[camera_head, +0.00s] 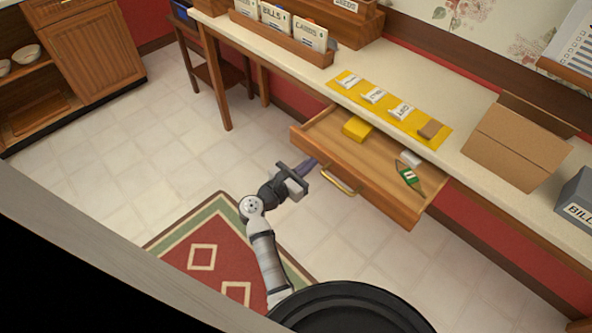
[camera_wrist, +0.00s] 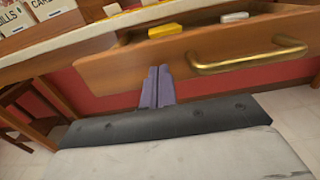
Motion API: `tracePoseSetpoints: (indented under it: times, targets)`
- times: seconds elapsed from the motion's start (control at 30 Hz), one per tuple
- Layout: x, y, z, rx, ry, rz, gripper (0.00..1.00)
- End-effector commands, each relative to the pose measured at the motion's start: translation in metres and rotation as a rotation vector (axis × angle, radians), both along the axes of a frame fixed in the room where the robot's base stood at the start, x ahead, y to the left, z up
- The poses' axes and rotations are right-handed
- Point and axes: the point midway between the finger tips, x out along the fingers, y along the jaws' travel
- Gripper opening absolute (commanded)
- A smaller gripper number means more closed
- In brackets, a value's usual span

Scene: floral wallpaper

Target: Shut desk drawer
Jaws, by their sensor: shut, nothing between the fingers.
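The wooden desk drawer (camera_head: 365,185) is pulled out from under the desk top in the head view. Its front with a brass handle (camera_head: 338,181) faces my arm. In the wrist view the drawer front (camera_wrist: 200,62) and handle (camera_wrist: 250,58) fill the upper part. My gripper (camera_head: 310,163) is at the left part of the drawer front. Its purple fingers are shut and empty in the wrist view (camera_wrist: 157,88), left of the handle. They overlap the front's lower edge there; I cannot tell whether they touch it.
Inside the drawer are a yellow block (camera_head: 357,129), a white item (camera_head: 410,158) and a green-and-white item (camera_head: 407,176). The desk top (camera_head: 465,130) carries a yellow mat (camera_head: 350,88) and a cardboard box (camera_head: 515,145). A red rug (camera_head: 215,255) lies on open tiled floor.

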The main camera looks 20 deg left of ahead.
Motion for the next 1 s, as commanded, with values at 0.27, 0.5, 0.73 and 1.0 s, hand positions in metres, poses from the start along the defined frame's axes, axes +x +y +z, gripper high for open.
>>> tracePoseSetpoints:
  times: [0.27, 0.5, 0.73, 1.0]
  targets:
    - [0.013, -0.005, 0.0, -0.001, 0.0, 0.0, 0.0]
    - [0.012, -0.005, 0.0, 0.0, 0.0, 0.0, 0.0]
    - [0.022, -0.008, -0.002, 0.001, -0.001, -0.002, 0.0]
    - [0.07, -0.027, -0.003, 0.001, -0.003, -0.005, 0.0]
